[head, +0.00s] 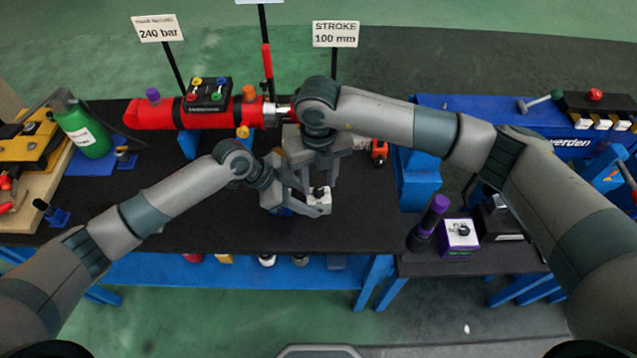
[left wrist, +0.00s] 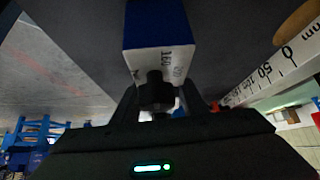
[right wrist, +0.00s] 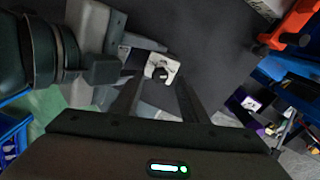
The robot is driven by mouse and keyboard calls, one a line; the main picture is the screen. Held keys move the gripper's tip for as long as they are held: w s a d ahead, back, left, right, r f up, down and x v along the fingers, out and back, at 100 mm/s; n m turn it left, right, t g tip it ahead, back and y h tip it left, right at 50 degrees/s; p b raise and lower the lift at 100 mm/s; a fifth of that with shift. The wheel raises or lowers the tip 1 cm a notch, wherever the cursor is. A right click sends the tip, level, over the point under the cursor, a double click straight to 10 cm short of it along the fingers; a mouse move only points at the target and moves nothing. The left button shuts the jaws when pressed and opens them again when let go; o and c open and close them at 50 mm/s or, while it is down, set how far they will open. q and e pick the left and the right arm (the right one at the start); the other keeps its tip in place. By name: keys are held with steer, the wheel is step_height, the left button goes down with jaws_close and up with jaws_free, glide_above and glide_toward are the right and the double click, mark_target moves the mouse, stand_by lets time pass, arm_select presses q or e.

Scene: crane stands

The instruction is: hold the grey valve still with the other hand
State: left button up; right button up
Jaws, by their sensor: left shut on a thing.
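The grey valve, a pale block with a black knob, shows in the head view (head: 319,205) at the front middle of the dark bench. In the left wrist view a block with a blue side, a pale face marked 160 and a black knob (left wrist: 156,92) sits between the fingers. My left gripper (head: 292,200) is shut on the valve from the left. My right gripper (head: 310,185) is above it, pointing down. In the right wrist view the right fingers (right wrist: 160,88) are apart, with the valve (right wrist: 161,70) at their tips; contact is unclear. My grippers partly hide the valve.
A red cylinder (head: 215,112) lies behind my grippers on blue supports. A small orange item (head: 379,150) stands to the right. A purple-capped bottle (head: 430,221) and a white-purple box (head: 459,236) are at the right front. Bench front left of the grippers is clear.

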mark_target(319, 190)
step_height(319, 190, up, 10)
stand_by(0.4)
arm_select(q)
steer(key=o, duration=1.3)
steer(key=shift+a+r, duration=0.1)
steer(key=v, duration=1.1)
steer(key=shift+s+a+r, duration=0.15)
steer(key=shift+a+r, duration=0.1)
steer(key=shift+f, duration=0.1)
arm_select(e)
steer(key=shift+f, duration=0.1)
